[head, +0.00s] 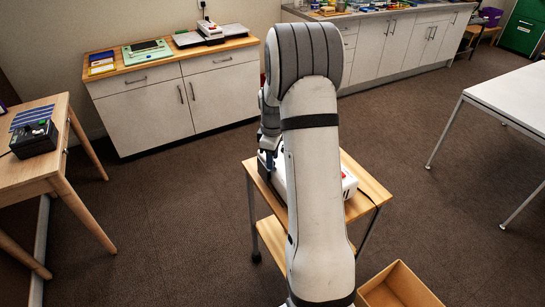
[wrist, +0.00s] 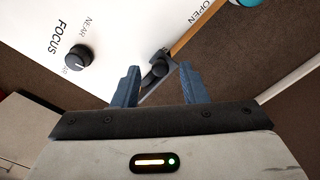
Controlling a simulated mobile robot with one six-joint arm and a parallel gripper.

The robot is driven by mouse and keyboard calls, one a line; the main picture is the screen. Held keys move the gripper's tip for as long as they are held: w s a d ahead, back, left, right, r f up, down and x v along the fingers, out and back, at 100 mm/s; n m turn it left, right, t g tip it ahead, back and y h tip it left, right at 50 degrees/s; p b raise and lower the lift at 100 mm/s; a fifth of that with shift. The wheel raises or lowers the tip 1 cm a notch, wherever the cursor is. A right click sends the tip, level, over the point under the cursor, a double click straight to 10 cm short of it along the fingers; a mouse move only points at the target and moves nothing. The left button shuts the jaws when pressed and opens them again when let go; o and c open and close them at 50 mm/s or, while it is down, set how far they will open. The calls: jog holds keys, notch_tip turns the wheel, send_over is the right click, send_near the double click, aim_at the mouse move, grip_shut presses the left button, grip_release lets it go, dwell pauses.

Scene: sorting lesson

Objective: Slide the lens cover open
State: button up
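A white device (wrist: 115,30) shows in the wrist view, with the word OPEN printed near its upper right edge. A dark slider with a rounded knob (wrist: 158,70), apparently the lens cover's tab, sits at the device's edge. My gripper (wrist: 158,67) is open, with its two blue fingers on either side of the knob. I cannot tell whether either finger touches it. In the head view the device (head: 347,182) stands on a small wooden-topped trolley, mostly hidden behind my arm. My gripper (head: 267,160) is at its left side there, partly hidden.
A black FOCUS knob (wrist: 77,59) is on the device's face. The trolley top (head: 367,185) has bare wood at right. An open cardboard box (head: 400,285) is on the floor at lower right. A wooden table (head: 45,165) stands left, a white table (head: 515,90) right.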

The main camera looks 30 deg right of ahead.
jog(key=shift+f, duration=0.35)
grip_shut()
dwell(0.4)
